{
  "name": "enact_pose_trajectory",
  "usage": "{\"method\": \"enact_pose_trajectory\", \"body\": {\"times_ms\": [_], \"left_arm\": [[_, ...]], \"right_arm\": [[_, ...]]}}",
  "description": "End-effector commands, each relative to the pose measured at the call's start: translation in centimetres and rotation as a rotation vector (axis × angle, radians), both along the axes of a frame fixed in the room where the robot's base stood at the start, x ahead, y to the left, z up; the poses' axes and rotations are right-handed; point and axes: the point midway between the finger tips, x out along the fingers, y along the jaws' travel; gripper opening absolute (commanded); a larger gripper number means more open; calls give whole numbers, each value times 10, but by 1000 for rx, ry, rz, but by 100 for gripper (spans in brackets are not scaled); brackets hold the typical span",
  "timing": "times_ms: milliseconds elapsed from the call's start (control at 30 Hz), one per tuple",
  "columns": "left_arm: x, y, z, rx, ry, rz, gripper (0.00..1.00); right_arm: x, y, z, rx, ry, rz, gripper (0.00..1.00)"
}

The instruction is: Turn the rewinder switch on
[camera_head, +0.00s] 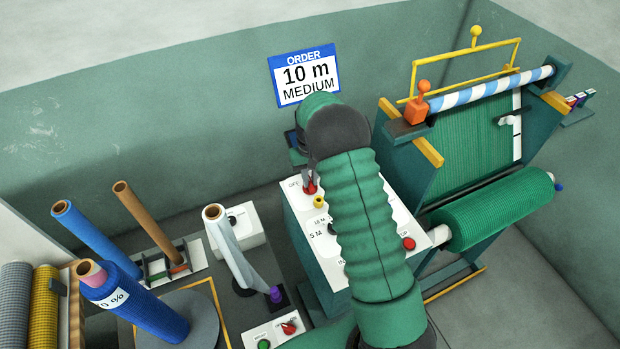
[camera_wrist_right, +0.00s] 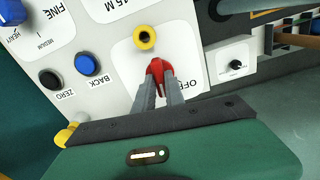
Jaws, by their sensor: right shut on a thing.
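The rewinder switch is a red knob (camera_head: 310,187) on the white top of the control box, beside an "OFF" label. In the right wrist view the red knob (camera_wrist_right: 157,70) sits between the tips of my right gripper (camera_wrist_right: 160,82), which is shut on it. In the head view my right arm reaches over the box, and my right gripper (camera_head: 307,172) is partly hidden behind the wrist. The arm also covers much of the panel (camera_head: 329,270). My left gripper is not in view.
A yellow button (camera_wrist_right: 145,38) is close beside the knob; blue (camera_wrist_right: 87,64) and black (camera_wrist_right: 50,78) buttons lie farther off. The green netting roll (camera_head: 495,210) is right of the box. A turntable with a blue roll (camera_head: 150,305) and other rolls stand left.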

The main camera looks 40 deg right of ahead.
Motion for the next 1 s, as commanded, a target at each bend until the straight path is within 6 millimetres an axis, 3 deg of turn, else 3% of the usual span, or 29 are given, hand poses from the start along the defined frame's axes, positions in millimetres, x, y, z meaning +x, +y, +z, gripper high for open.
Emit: {"method": "enact_pose_trajectory", "body": {"times_ms": [600,1000], "left_arm": [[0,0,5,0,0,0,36],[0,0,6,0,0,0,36]], "right_arm": [[-1,2,-2,2,3,-529,0],[-1,2,-2,4,4,-676,0]]}}
